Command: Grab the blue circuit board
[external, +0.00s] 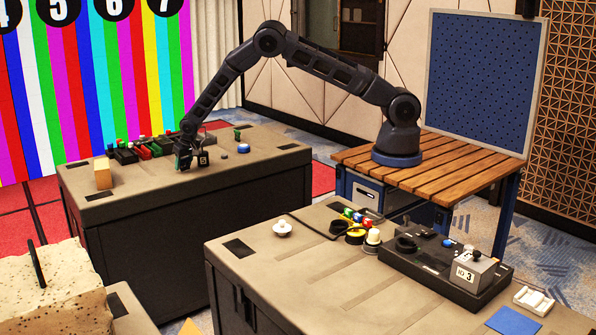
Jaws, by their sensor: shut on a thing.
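No blue circuit board can be clearly identified. A flat blue piece (514,321) lies at the front right corner of the near case, far from my gripper. A small blue-topped round thing (243,148) sits on the far case, to the right of my gripper.
A small dark block with a pale label (203,158) stands close right of my gripper. Red, green and black parts (140,147) lie behind left. The far case top (150,200) is clear in front.

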